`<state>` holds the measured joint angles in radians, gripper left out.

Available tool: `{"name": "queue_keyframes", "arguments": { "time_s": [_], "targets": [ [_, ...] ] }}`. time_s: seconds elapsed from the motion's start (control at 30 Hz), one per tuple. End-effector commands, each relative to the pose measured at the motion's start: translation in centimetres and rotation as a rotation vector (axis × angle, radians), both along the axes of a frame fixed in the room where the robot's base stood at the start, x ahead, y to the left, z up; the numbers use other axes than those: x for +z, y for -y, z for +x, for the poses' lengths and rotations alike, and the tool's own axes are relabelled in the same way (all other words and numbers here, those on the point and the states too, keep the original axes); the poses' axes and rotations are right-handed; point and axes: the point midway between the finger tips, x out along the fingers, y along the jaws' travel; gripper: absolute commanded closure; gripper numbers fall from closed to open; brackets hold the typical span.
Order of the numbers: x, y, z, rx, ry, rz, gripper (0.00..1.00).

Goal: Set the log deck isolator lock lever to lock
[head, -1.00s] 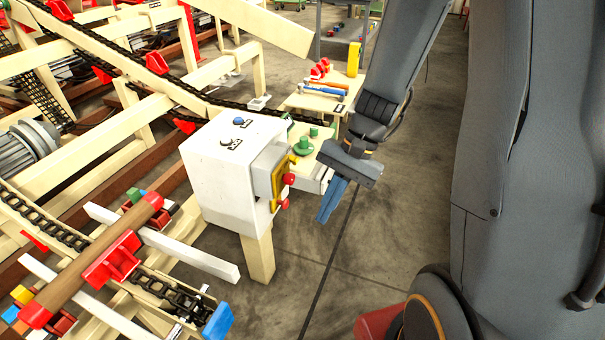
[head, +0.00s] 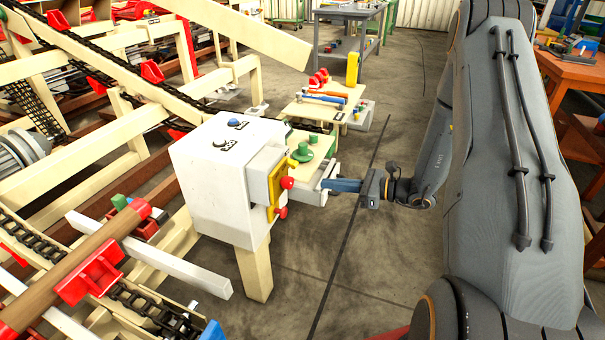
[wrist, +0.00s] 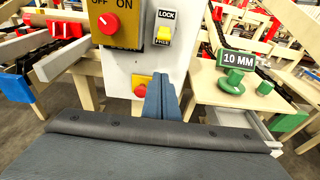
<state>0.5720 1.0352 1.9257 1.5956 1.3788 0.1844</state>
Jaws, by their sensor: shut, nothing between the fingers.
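A white control box (head: 215,190) stands on a post left of centre in the head view. In the wrist view its face (wrist: 120,65) carries a yellow OFF/ON plate (wrist: 130,12) with a red knob (wrist: 108,24). Right of it, a small yellow lever (wrist: 164,35) sits under a LOCK label (wrist: 166,15); its exact setting is hard to read. A lower yellow plate holds another red knob (wrist: 142,90). My gripper (head: 324,184) is shut and empty, its blue fingers (wrist: 158,85) pointing at the box face, below the lever and apart from it.
A bench with a green knob (wrist: 234,82) and a 10 MM sign (wrist: 237,59) stands right of the box. A side table with tools (head: 322,100) lies beyond. The chain conveyor (head: 150,310) fills the left. Floor right of the box is clear.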

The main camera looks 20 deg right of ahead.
Motion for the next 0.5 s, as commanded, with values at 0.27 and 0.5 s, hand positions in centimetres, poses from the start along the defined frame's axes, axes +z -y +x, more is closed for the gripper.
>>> {"name": "queue_keyframes", "arguments": {
  "time_s": [0.27, 0.5],
  "targets": [
    [-0.1, -0.8, 0.4, 0.005, -0.001, -0.001, 1.00],
    [-0.8, -4.1, 2.7, 0.007, -0.001, -0.001, 1.00]
  ]
}}
